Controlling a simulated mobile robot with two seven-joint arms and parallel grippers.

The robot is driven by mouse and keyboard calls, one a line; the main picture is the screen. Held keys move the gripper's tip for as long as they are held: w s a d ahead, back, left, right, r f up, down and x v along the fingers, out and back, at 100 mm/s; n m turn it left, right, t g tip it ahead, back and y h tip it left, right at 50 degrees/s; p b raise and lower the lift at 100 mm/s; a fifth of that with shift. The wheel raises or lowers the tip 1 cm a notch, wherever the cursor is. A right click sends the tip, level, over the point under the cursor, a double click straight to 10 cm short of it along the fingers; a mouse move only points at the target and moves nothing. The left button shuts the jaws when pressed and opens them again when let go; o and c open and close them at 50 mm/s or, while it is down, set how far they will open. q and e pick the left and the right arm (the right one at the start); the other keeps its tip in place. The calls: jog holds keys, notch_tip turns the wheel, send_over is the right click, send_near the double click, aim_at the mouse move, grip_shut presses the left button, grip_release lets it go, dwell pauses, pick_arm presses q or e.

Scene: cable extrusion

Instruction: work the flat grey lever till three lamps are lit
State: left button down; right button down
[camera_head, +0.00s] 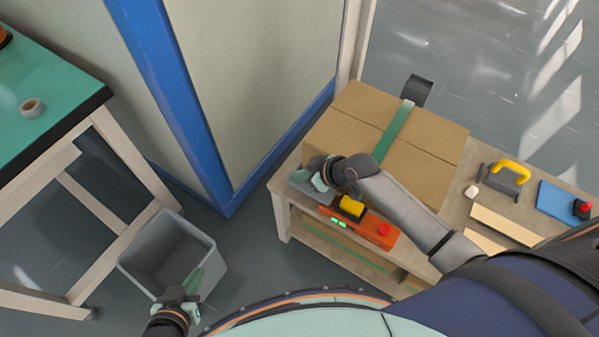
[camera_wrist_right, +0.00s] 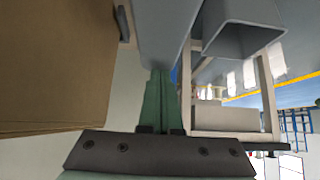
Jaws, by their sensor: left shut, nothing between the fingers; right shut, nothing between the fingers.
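An orange device (camera_head: 372,232) lies along the near edge of the wooden bench. It has a yellow block, a red button and small green lit lamps (camera_head: 339,222) on its front; I make out two. The flat grey lever (camera_head: 301,184) sticks out at its left end, partly covered by my right gripper (camera_head: 319,181). That gripper is shut and empty, at the lever; I cannot tell whether they touch. In the right wrist view its green fingers (camera_wrist_right: 160,85) are together, pointing at a flat grey surface (camera_wrist_right: 164,35). My left gripper (camera_head: 194,282) is shut and empty by the grey bin.
A taped cardboard box (camera_head: 440,150) stands right behind the device. The grey bin (camera_head: 140,262) is on the floor left of the bench. A yellow-handled tool (camera_head: 511,172), a blue block (camera_head: 556,200) and wooden strips lie at the right. A green-topped table (camera_head: 60,85) is at the left.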

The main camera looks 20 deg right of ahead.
jog(key=shift+w+a+f+g+h+p, duration=0.2)
jog(key=shift+g+h+p, duration=0.3)
jog(key=shift+p, duration=0.6)
jog(key=shift+w+f+g+p, duration=0.1)
jog(key=shift+f+g+p, duration=0.2)
jog(key=shift+p, duration=0.05)
jog(key=shift+f+h, duration=0.3)
jog(key=shift+f, duration=0.9)
